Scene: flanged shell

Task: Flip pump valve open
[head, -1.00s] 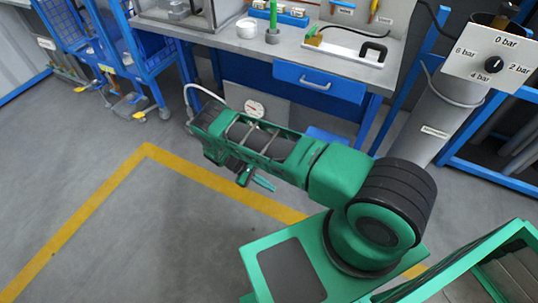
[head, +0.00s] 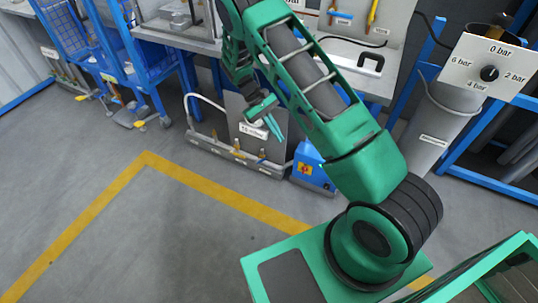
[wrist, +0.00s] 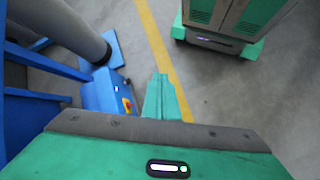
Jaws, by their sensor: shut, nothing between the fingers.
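The blue box (head: 313,168), probably the pump, stands on the floor beneath the workbench, with a yellow and red patch on its front. It also shows in the wrist view (wrist: 100,92), left of my fingers. No valve handle can be made out on it. A low panel (head: 235,155) with several brass-coloured fittings and a label stands to its left; I cannot tell which fitting is the pump valve. My gripper (head: 275,126) is shut and empty, in front of the panel's right part in the picture. Its green fingers also show in the wrist view (wrist: 164,95).
The workbench (head: 190,42) stands behind, partly hidden by my arm. A grey cylinder (head: 432,130) with a pressure dial plate (head: 488,72) stands right. Blue carts (head: 150,60) stand left. The floor around the yellow line (head: 215,187) is clear.

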